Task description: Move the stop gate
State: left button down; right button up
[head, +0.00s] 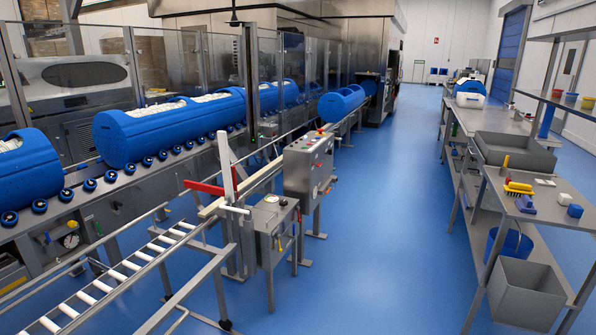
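What looks like the stop gate stands at the end of the roller track, left of the middle in the head view. It has an upright pale lever (226,165), a red bar (204,187) reaching left, and a cream-coloured bar (212,209) lying lower across the rails. I cannot tell which of these parts moves. Neither of my grippers shows in this view.
Blue tubs (165,131) with white contents sit on the roller conveyor (150,162) behind. A control box (308,165) with buttons and a smaller grey box (272,215) stand right of the gate. A steel bench (505,185) lines the right. The blue floor (390,220) between is clear.

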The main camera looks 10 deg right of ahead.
aim_at(189, 184)
jog(key=z, duration=0.6)
jog(key=i, duration=1)
jog(key=z, duration=0.4)
jog(key=i, duration=1.1)
jog(key=u, duration=0.7)
jog(key=i, duration=0.8)
jog(key=u, duration=0.75)
